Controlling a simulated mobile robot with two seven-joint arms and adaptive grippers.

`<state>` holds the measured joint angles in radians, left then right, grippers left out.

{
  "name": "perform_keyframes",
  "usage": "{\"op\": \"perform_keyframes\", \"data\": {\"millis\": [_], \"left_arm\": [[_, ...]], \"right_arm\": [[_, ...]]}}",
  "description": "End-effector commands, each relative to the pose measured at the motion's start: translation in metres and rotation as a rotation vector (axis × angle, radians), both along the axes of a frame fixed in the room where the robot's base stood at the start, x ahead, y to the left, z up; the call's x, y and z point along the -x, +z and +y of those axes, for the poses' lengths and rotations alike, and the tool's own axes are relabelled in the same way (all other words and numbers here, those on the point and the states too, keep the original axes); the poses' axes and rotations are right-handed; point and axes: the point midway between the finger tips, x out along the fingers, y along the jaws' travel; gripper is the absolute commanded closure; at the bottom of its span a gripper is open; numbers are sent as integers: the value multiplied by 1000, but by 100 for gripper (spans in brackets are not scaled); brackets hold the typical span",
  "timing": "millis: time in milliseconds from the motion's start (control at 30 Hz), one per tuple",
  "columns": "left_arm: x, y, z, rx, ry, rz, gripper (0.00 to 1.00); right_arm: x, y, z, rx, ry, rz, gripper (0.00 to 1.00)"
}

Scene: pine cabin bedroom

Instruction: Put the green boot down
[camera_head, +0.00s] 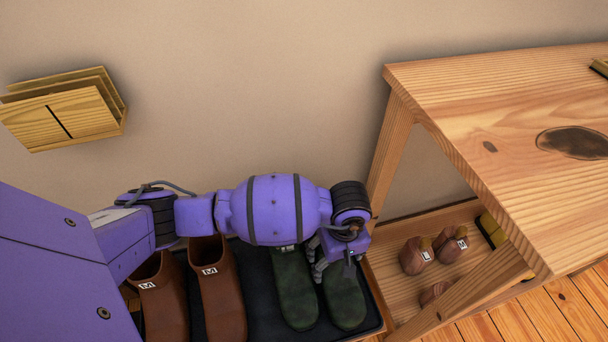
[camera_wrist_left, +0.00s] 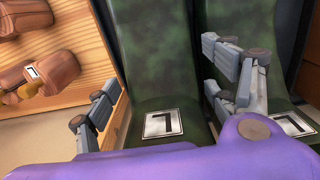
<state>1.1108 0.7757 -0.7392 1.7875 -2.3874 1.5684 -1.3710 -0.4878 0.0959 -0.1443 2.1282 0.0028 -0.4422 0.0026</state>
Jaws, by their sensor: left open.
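Two dark green boots stand side by side on a black tray (camera_head: 265,320). The right-hand green boot (camera_head: 345,300) is next to the tray's right edge; the other green boot (camera_head: 293,285) is just left of it. My left gripper (camera_head: 335,262) is low over the rear of the right-hand boot. In the left wrist view that boot (camera_wrist_left: 158,65) lies between my open fingers (camera_wrist_left: 160,100), its white label facing up. One finger is in the gap towards the other boot (camera_wrist_left: 240,30). My forearm and gripper hide parts of the boots in the head view. My right gripper is not in view.
Brown boots (camera_head: 222,290) stand left of the green ones on the tray. A wooden table (camera_head: 480,100) rises at right, with a low shelf (camera_head: 390,275) holding small brown shoes (camera_head: 415,256). A wooden wall holder (camera_head: 65,115) hangs at upper left.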

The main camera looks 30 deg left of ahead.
Motion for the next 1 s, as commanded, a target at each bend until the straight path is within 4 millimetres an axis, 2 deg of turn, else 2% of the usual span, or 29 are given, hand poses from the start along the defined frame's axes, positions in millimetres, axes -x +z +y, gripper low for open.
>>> {"op": "perform_keyframes", "data": {"millis": [133, 233, 500, 700, 833, 1000], "left_arm": [[-3, 6, -1, 1, -1, -7, 22], [-4, 18, -1, 1, -2, -9, 22], [-5, 78, -1, 0, -1, -14, 22], [-4, 111, -1, 1, -1, -11, 22], [-4, 122, -1, 1, -1, -8, 22], [-3, 124, -1, 1, -1, -6, 22]], "right_arm": [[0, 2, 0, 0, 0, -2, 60], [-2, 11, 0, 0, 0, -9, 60], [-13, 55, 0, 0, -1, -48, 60], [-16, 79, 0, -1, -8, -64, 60], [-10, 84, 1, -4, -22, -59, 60], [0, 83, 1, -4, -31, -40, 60]]}}
